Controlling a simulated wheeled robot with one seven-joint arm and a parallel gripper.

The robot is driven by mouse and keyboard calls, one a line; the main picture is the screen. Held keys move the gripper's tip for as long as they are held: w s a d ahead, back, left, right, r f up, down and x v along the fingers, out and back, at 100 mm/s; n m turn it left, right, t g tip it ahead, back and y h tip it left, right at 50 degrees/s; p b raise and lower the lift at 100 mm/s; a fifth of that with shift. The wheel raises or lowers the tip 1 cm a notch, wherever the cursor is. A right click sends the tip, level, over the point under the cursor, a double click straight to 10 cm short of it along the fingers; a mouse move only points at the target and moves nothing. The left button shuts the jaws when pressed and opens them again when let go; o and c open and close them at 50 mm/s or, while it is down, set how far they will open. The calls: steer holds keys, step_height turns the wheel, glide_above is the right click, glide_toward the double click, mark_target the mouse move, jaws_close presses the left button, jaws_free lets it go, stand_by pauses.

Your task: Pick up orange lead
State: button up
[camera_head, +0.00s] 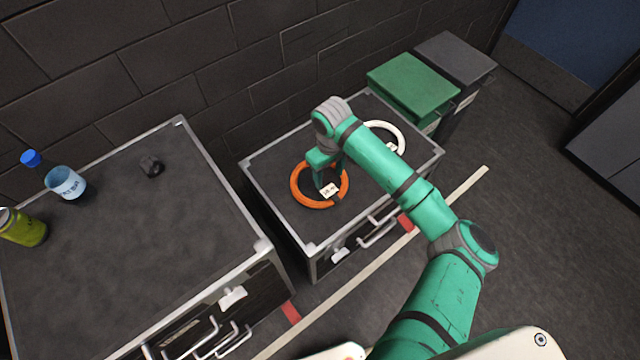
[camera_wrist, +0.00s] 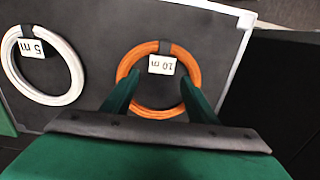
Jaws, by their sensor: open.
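The orange lead (camera_head: 297,191) is a coiled ring with a white tag, lying flat on the smaller dark cabinet top (camera_head: 292,225). In the wrist view the orange lead (camera_wrist: 190,62) shows a tag reading 10 m. My gripper (camera_head: 322,185) is over the coil, pointing down. In the wrist view my gripper (camera_wrist: 158,88) is open, with its two green fingers overlapping the left and right sides of the ring. I cannot tell whether the fingers touch it. Nothing is held between them.
A white lead (camera_head: 400,140) tagged 5 m lies on the same cabinet; it also shows in the wrist view (camera_wrist: 72,70). Green (camera_head: 413,82) and grey (camera_head: 455,57) bins stand behind.

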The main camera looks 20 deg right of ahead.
mark_target(326, 187)
steer(key=f, duration=0.7)
steer(key=shift+w+a+f, duration=0.1)
steer(key=shift+w+a, duration=0.2)
steer(key=shift+s+d+f, duration=0.1)
steer(key=shift+f, duration=0.25)
steer(key=shift+c, duration=0.3)
steer(key=c, duration=1.2)
steer(key=shift+r, duration=0.55)
steer(key=r, duration=0.2)
steer(key=shift+a+r, duration=0.2)
steer(key=shift+r, duration=0.1)
steer(key=s+a+r, duration=0.1)
steer(key=s+r, duration=0.2)
steer(key=s, duration=0.1)
steer(key=s+a+r, duration=0.2)
steer(key=s+r, duration=0.1)
steer(key=s, duration=0.1)
steer(key=s+a+r, duration=0.2)
steer(key=s+r, duration=0.1)
steer(key=s, duration=0.2)
steer(key=shift+a+r, duration=0.1)
steer(key=shift+r, duration=0.1)
